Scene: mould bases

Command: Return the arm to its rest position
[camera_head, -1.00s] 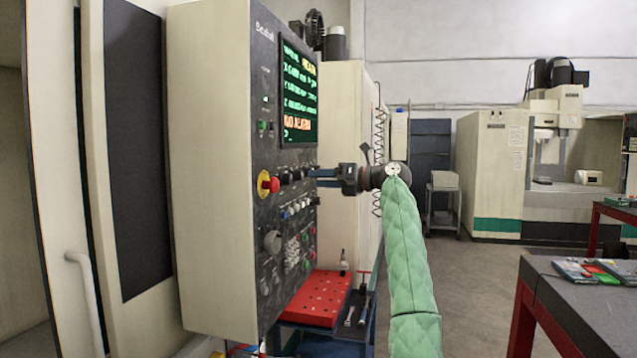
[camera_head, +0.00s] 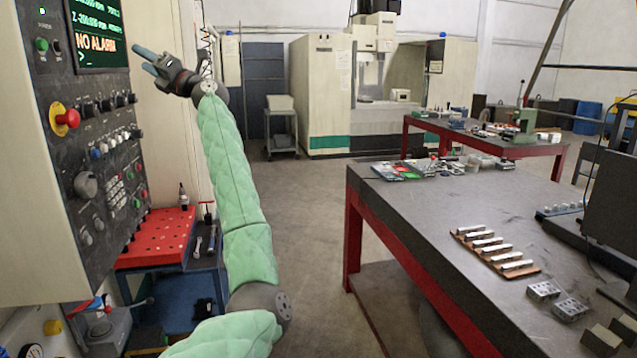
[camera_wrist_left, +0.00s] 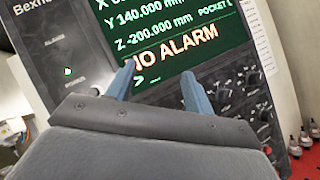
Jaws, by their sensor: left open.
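My left arm in its green padded sleeve reaches up from the bottom of the head view. My left gripper (camera_head: 146,62) is open and empty, in front of the upper right part of the machine's control panel (camera_head: 75,150). In the left wrist view, the two blue fingers (camera_wrist_left: 158,88) stand apart with nothing between them. Behind them is the panel's screen (camera_wrist_left: 180,40), which reads "NO ALARM". I cannot tell how far the fingertips are from the screen. My right gripper is in no view.
A red perforated board (camera_head: 158,238) on a blue cart stands below the panel. A dark worktable (camera_head: 420,215) with red legs stands on the right, holding a rack of metal blocks (camera_head: 497,250) and several loose blocks. Grey floor lies open between arm and table.

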